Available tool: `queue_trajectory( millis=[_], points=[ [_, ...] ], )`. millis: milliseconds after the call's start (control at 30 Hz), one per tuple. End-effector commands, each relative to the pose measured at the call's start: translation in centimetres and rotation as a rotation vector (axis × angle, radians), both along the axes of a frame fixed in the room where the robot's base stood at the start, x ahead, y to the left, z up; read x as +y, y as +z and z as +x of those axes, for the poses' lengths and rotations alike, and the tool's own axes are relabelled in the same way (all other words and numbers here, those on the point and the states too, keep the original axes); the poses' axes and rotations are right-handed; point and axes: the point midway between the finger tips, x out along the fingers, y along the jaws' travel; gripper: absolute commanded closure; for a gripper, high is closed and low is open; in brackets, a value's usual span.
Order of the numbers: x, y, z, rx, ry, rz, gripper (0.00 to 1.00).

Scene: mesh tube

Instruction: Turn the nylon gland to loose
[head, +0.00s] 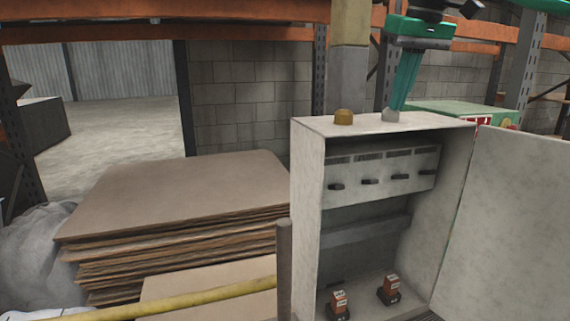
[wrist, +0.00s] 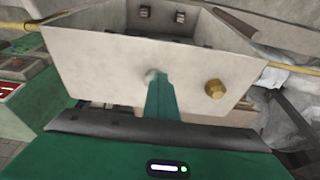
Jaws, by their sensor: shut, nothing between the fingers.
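The pale grey gland (head: 390,115), which looks like the nylon one, sits on top of the grey metal box. A brass-coloured gland (head: 343,117) sits to its left. My gripper (head: 397,106) points down with its green fingers shut and empty, the tips right at the grey gland. In the wrist view the fingertips (wrist: 158,76) cover part of the grey gland (wrist: 150,75), and the brass gland (wrist: 215,88) is clear to the right. I cannot tell whether the tips touch the gland.
The box (head: 308,190) stands open, with its door (head: 510,220) swung to the right. Switches and small orange devices (head: 390,287) are inside. Stacked cardboard sheets (head: 180,190) lie left of it. An orange rack beam (head: 240,40) crosses behind. A green case (head: 460,112) is at the back right.

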Motion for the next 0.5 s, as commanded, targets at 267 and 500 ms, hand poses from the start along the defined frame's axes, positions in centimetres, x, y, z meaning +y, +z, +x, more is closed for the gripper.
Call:
queue_trajectory(
  millis=[267,500],
  points=[
    [-0.4,-1.4,0.0,0.037,-0.009,-0.006,1.00],
    [-1.0,-1.4,0.1,0.037,-0.015,-0.006,1.00]
  ],
)
